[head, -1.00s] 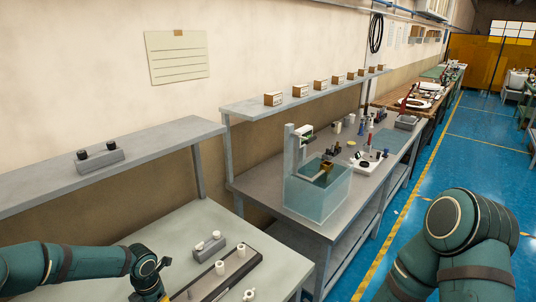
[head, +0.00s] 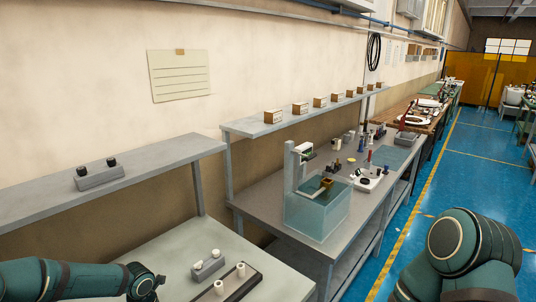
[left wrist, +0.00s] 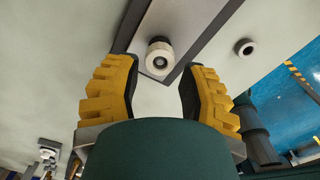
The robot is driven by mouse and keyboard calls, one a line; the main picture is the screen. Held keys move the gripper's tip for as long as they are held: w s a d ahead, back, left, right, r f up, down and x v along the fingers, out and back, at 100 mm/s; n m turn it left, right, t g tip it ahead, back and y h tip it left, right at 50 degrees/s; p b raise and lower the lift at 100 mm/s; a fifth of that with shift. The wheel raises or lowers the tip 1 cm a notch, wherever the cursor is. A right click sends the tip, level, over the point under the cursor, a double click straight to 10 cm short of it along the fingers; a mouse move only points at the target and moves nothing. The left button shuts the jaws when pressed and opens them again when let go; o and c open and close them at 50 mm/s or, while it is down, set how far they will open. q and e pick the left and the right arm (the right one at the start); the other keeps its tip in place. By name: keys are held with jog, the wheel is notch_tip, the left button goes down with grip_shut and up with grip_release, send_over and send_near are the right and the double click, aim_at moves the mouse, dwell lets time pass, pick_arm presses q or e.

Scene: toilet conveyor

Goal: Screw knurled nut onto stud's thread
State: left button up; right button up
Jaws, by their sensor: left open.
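In the left wrist view my left gripper (left wrist: 158,95) is open, with yellow jaws apart and nothing between them. I cannot tell for sure which is the nut or whether a thread shows. In the head view two white upright cylinders (head: 240,269) stand on the dark strip (head: 246,281). My right arm shows at right, its gripper out of view.
A grey block with two white knobs (head: 208,265) sits on the near table (head: 180,250). A similar block with black knobs (head: 99,174) is on the shelf above. A clear water tank (head: 318,212) stands on the neighbouring bench. The tabletop around the strip is mostly clear.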

pick_arm(q)
jog(key=n, duration=0.3)
jog(key=shift+b, duration=0.3)
jog(key=n+b, duration=0.1)
jog(key=n, duration=0.3)
jog(key=shift+n, duration=0.3)
jog(key=n+b, duration=0.2)
jog(key=n, duration=0.2)
jog(key=shift+n, duration=0.3)
jog(key=n+b, duration=0.1)
jog(key=n, duration=0.1)
jog(key=shift+f+n, duration=0.1)
jog(key=shift+n, duration=0.2)
jog(key=shift+n+b, duration=0.35)
jog(key=shift+n, duration=0.65)
jog(key=n+b, duration=0.1)
jog(key=n, duration=0.1)
jog(key=shift+n, duration=0.3)
jog(key=shift+n+b, duration=0.45)
jog(key=shift+n, duration=0.55)
jog(key=n+b, duration=0.1)
jog(key=n, duration=0.2)
jog(key=shift+n+b, duration=0.3)
jog(key=shift+n, duration=0.5)
